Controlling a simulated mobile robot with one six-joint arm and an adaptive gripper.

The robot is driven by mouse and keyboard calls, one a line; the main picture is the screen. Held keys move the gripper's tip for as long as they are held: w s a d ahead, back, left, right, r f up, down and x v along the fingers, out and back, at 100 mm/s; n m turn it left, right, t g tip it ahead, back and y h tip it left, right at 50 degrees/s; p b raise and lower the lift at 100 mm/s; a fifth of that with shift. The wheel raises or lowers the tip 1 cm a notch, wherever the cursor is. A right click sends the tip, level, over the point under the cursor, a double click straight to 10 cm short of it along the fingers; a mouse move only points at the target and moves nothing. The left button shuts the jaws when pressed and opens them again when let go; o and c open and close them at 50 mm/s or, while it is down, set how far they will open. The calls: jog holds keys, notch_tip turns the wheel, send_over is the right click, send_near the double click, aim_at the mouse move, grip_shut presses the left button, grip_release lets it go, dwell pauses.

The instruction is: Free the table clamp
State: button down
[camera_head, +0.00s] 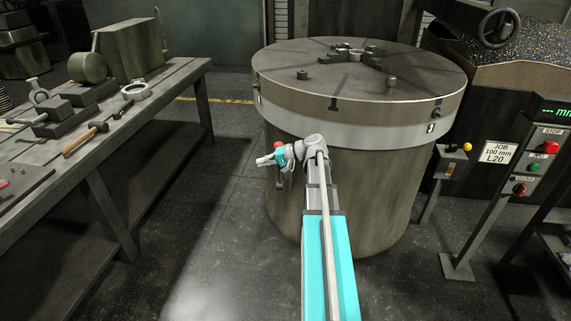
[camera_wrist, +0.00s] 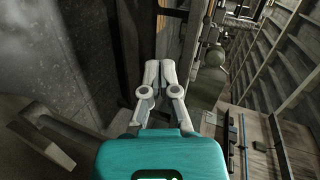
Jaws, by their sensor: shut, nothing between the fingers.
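A large round rotary table (camera_head: 300,88) on a thick drum pedestal (camera_head: 390,190) stands in the middle of the head view. My gripper (camera_head: 259,161) is in front of the pedestal's left side, below the rim, pointing left. A small red part (camera_head: 278,172) shows right beside it; I cannot tell whether it is the clamp's knob or whether they touch.
A workbench (camera_head: 150,90) with a hammer (camera_head: 85,138) and castings runs along the left. A pedestal with a yellow-knobbed lever (camera_head: 467,147) and a button panel (camera_head: 535,165) stand at right. Bare floor lies between bench and table.

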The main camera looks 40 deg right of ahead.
jog(key=s+d+f+m+t+b, duration=0.1)
jog(key=s+d+t+b, duration=0.1)
jog(key=d, duration=0.6)
jog(key=s+d+f+m+t+b, duration=0.1)
jog(key=s+d+t+b, duration=0.2)
jog(key=d+b, duration=0.3)
jog(key=d, duration=0.3)
jog(key=shift+f+t, duration=0.4)
jog(key=shift+w, duration=0.1)
jog(key=x, duration=0.9)
jog(key=shift+w+a, duration=0.15)
jog(key=shift+w, duration=0.25)
jog(key=shift+f, duration=0.1)
